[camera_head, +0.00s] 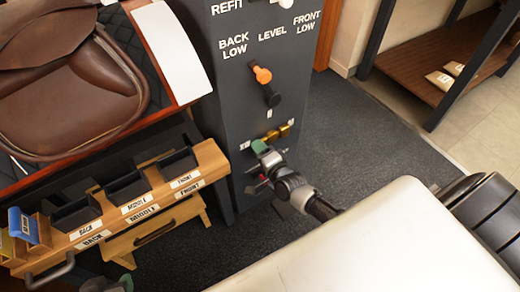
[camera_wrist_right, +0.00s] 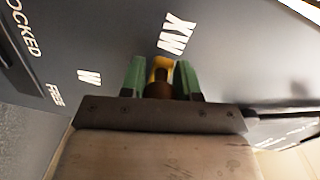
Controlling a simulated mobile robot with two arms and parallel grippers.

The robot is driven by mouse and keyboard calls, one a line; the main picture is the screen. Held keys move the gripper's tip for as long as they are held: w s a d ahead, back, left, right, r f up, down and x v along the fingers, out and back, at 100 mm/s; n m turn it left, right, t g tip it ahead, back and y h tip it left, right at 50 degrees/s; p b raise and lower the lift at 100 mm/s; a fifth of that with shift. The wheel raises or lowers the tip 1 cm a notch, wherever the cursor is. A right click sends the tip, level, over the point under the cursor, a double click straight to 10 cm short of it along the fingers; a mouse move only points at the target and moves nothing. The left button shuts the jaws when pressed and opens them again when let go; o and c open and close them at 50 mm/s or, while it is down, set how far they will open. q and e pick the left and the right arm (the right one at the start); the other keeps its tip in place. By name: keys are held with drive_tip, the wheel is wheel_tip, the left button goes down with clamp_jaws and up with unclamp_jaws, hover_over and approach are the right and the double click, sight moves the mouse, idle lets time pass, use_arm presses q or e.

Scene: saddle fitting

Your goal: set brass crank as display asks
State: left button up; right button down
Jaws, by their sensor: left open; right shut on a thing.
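The brass crank (camera_head: 284,131) is on the front of a dark column, below an orange-tipped lever. My right gripper (camera_head: 262,152) is at the crank, its green fingers close to the column face. In the right wrist view, the green fingers stand either side of the crank's dark brown knob (camera_wrist_right: 158,88), with yellow brass behind it. The gripper is shut on this knob. The letters W and MX show on the panel beyond. My left gripper (camera_head: 107,284) is partly in view at the bottom edge, open, with nothing seen in it. I see no readable display.
The orange-tipped lever (camera_head: 264,82) sits under the BACK LOW, LEVEL and FRONT LOW labels. A brown saddle (camera_head: 65,85) rests at the left. A wooden rack (camera_head: 205,160) with dark labelled bins stands left of the column. A shelf (camera_head: 430,75) is at the back right.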

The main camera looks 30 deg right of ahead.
drive_tip(key=shift+r+m, duration=0.2)
drive_tip(key=shift+m, duration=0.1)
idle(0.4)
drive_tip(key=c, duration=0.8)
unclamp_jaws()
